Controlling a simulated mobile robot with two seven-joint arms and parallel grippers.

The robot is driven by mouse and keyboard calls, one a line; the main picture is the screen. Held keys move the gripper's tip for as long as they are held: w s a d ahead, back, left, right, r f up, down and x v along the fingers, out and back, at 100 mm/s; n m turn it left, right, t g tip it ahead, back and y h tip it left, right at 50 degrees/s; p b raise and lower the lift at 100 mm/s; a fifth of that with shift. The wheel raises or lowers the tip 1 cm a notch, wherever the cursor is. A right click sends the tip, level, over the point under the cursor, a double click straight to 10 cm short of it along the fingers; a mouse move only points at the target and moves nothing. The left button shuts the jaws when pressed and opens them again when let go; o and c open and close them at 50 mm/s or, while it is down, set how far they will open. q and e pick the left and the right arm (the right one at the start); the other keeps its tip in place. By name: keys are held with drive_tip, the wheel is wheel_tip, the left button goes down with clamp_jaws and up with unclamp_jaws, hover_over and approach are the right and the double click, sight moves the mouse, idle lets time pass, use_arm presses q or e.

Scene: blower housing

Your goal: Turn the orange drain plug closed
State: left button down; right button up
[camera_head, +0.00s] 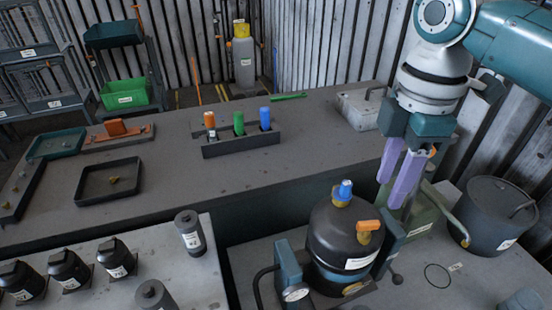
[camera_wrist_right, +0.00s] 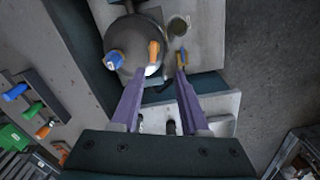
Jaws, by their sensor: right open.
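The orange drain plug (camera_head: 368,226) is a flat orange handle on a brass fitting, on the upper right side of a dark rounded vessel (camera_head: 330,240). In the right wrist view the plug (camera_wrist_right: 153,50) shows just beyond the fingertips, nearer the left finger. A blue-topped fitting (camera_head: 343,190) sits on the vessel's top. My right gripper (camera_head: 391,194) has two purple fingers, open and empty, pointing down above and right of the plug; its fingers also show in the right wrist view (camera_wrist_right: 159,72). No contact with the plug is visible. My left gripper is out of view.
The vessel stands between blue-grey clamp blocks (camera_head: 289,275). A dark lidded pot (camera_head: 493,215) stands to the right. A rack (camera_head: 240,145) with orange, green and blue handles is on the back bench. Several black canisters (camera_head: 115,257) stand at the lower left. The bench middle is clear.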

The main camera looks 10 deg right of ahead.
sight(369, 223)
drive_tip(key=shift+n, duration=0.3)
drive_tip(key=f, duration=0.3)
drive_tip(key=w+f+b, duration=0.1)
drive_tip(key=f, duration=0.2)
drive_tip(key=f+b, duration=0.1)
drive_tip(key=f, duration=0.3)
drive_tip(key=shift+w+d+f, duration=0.1)
drive_tip(key=shift+w, duration=0.15)
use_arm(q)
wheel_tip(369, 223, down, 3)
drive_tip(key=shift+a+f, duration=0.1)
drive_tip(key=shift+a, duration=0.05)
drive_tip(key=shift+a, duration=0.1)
use_arm(e)
clamp_jaws()
